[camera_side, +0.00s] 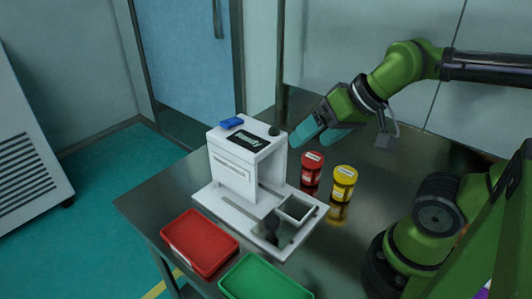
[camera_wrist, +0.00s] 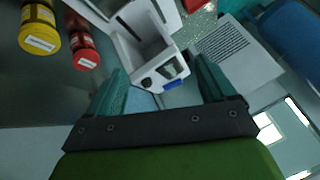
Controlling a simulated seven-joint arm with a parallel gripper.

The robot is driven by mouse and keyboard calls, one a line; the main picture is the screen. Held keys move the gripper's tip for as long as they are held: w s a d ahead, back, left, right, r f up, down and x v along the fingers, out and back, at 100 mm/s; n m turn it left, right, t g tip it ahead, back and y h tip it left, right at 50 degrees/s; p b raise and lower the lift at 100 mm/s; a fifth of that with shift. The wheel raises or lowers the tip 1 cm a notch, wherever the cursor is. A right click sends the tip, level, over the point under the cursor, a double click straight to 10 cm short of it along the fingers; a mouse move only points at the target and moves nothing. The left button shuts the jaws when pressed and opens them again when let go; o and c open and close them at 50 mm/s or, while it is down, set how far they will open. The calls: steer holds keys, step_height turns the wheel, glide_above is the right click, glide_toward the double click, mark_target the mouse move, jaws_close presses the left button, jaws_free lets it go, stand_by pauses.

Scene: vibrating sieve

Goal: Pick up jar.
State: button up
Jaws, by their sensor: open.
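A red jar (camera_side: 311,168) with a white label stands upright on the table, right of the white sieve machine. A yellow jar (camera_side: 343,184) with a white label stands just to its right, nearer the camera. In the wrist view the yellow jar (camera_wrist: 39,30) and the red jar (camera_wrist: 84,48) show at the upper left. My gripper (camera_side: 322,135) has teal fingers and is above the table, near the machine's upper right and higher than the jars. In the wrist view my gripper (camera_wrist: 160,88) is open with nothing between its fingers, apart from both jars.
The white sieve machine (camera_side: 238,170), with a blue item (camera_side: 232,123) on top, stands left of the jars. A red tray (camera_side: 199,244) and a green tray (camera_side: 264,279) lie at the table's front. Bare table (camera_side: 385,177) lies right of the jars.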

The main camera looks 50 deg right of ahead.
steer(key=shift+o, duration=0.4)
steer(key=shift+d+f, duration=0.1)
steer(key=n+g+h, duration=0.2)
steer(key=n+g, duration=0.4)
steer(key=g, duration=0.1)
glide_above(313, 158)
step_height(313, 158, down, 5)
step_height(313, 158, down, 11)
steer(key=shift+f, duration=0.2)
steer(key=shift+w+d+f, duration=0.1)
steer(key=shift+d+f, duration=0.05)
steer(key=shift+f, duration=2.55)
steer(key=shift+c, duration=0.2)
